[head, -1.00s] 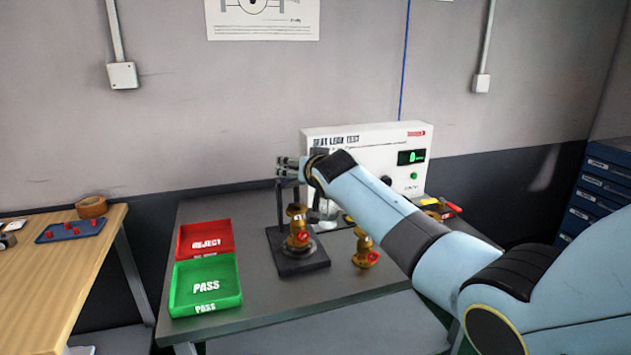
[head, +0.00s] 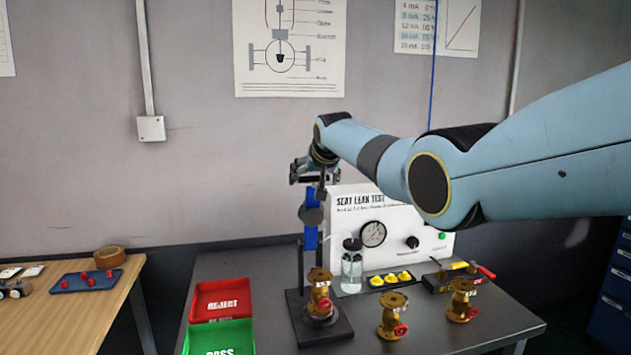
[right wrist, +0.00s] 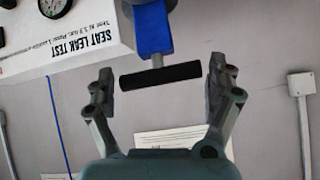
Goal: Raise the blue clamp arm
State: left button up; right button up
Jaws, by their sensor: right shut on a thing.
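The blue clamp arm (head: 311,239) stands about upright above the black test stand (head: 322,332), with a round dark disc partway along it. Its blue bar also shows in the right wrist view (right wrist: 152,30), ending in a black crossbar handle (right wrist: 178,72). My right gripper (head: 317,180) is at the top of the clamp arm. A brass valve (head: 320,285) sits upright on the stand below. My left gripper is not in view.
A white seat leak tester (head: 405,207) stands behind, with a clear bottle (head: 352,268) in front. Two more brass valves (head: 392,318) (head: 462,300) stand to the right. Red reject (head: 221,300) and green pass (head: 220,338) trays lie left. The table front right is fairly clear.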

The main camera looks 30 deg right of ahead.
jog(key=shift+w+f, duration=0.2)
dwell(0.3)
jog(key=o, duration=1.4)
jog(key=shift+w+f, duration=0.1)
jog(key=shift+f, duration=0.05)
jog(key=shift+o, duration=0.3)
jog(key=shift+w, duration=0.25)
jog(key=shift+s+r, duration=0.15)
jog(key=shift+r, duration=0.05)
jog(key=v, duration=1.1)
jog(key=shift+s, duration=0.35)
